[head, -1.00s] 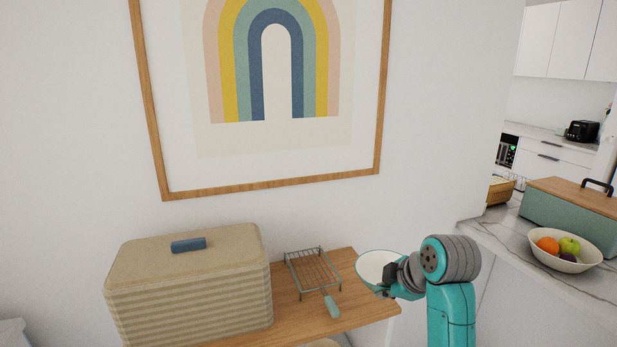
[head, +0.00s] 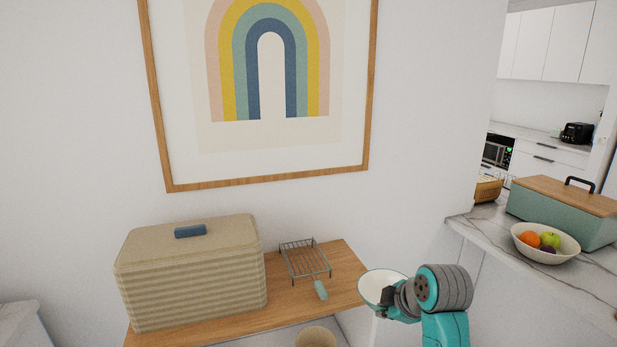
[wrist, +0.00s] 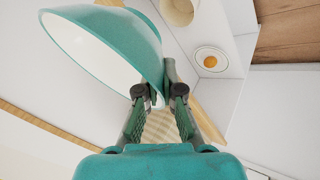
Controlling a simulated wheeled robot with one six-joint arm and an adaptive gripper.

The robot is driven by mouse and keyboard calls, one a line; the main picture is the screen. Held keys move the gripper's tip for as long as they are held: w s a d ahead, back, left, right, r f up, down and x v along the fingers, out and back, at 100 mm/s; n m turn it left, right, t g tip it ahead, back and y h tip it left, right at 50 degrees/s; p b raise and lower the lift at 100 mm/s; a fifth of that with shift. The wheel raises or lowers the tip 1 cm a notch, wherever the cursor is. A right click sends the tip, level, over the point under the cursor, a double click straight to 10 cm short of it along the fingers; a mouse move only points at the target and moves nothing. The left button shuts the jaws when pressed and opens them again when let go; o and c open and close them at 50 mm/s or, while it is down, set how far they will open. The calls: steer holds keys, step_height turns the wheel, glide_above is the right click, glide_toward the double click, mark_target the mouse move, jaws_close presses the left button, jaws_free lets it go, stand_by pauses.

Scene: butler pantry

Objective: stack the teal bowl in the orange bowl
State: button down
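The teal bowl (head: 381,287), teal outside and white inside, is held by my gripper (head: 391,299) just off the right end of the wooden shelf. In the wrist view the teal bowl (wrist: 112,45) is large at upper left, steeply turned in the picture. My gripper (wrist: 163,92) is shut on its rim. The orange bowl cannot be made out for sure. A small round white-rimmed thing with an orange middle (wrist: 211,61) lies on a white surface in the wrist view; I cannot tell whether it is that bowl.
The wooden shelf (head: 285,300) bears a ribbed beige bin (head: 190,275) and a wire rack with a teal handle (head: 306,262). A beige vessel (head: 316,338) stands lower down. At right, a marble counter (head: 487,228) holds a fruit bowl (head: 525,249) and a teal box (head: 560,215).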

steer(key=s+f+m, duration=0.1)
steer(key=s+f, duration=0.4)
steer(key=f, duration=0.7)
steer(key=s+f+m+h, duration=0.1)
steer(key=s+f, duration=0.4)
steer(key=f, duration=0.7)
steer(key=s+d+f+m+h, duration=0.1)
steer(key=s+f, duration=0.5)
steer(key=f, duration=0.5)
steer(key=shift+f+m, duration=0.4)
steer(key=shift+d, duration=0.1)
